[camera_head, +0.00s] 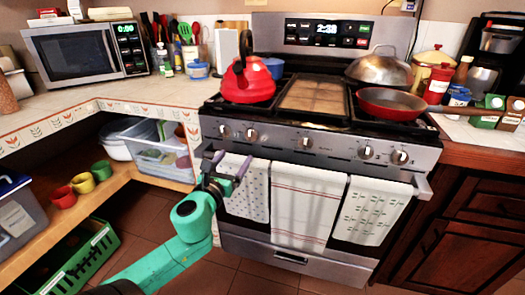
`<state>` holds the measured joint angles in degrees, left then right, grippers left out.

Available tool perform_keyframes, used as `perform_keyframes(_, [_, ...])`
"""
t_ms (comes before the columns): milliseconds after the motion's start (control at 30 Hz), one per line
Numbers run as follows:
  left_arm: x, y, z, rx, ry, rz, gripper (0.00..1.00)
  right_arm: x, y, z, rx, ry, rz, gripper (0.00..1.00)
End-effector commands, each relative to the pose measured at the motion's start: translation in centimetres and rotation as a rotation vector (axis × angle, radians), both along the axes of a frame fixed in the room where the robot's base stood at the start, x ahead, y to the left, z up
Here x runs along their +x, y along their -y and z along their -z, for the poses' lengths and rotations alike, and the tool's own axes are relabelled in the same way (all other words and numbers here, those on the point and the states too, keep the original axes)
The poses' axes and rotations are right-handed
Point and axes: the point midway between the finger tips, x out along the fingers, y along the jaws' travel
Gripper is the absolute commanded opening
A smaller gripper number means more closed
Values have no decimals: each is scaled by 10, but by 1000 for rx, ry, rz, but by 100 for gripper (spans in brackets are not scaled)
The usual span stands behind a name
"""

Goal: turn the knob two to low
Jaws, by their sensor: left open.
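The stove (330,140) has a steel front panel with a row of round knobs. At the left end are a first knob (224,131) and a second knob (251,135). Two more knobs, one (366,152) and another (399,157), sit at the right end. No labels on the knobs can be read. My left gripper (229,163), on a green arm, is below the two left knobs and in front of the oven handle area. Its purple-tipped fingers are apart, with nothing seen between them. It appears apart from the knobs. My right gripper is out of view.
A red kettle (247,82) and a red pan (391,103) stand on the cooktop. Three towels, including a striped one (306,205), hang on the oven front close to my gripper. A counter with a microwave (87,54) and open shelves lies left.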

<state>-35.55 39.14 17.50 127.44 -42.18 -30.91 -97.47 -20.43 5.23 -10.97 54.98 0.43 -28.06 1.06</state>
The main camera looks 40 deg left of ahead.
Motion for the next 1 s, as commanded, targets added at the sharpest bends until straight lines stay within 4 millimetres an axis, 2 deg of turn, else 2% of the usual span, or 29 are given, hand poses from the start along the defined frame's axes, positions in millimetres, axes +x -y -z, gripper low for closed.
perform_keyframes(300, [72, -26, -2, -2, 5, -2, 87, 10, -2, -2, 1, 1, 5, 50])
perform_keyframes(500, [106, -38, 0, -7, 2, -3, 87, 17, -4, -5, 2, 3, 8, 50])
perform_keyframes(667, [117, -41, 0, -6, 1, -1, 87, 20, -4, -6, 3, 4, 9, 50])
perform_keyframes(900, [118, -41, 0, -7, -1, 0, 87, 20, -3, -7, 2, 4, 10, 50])
perform_keyframes(967, [118, -41, 0, -7, -1, 0, 64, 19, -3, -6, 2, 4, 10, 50])
perform_keyframes(1000, [118, -41, 0, -7, -1, 0, 49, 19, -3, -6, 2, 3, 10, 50])
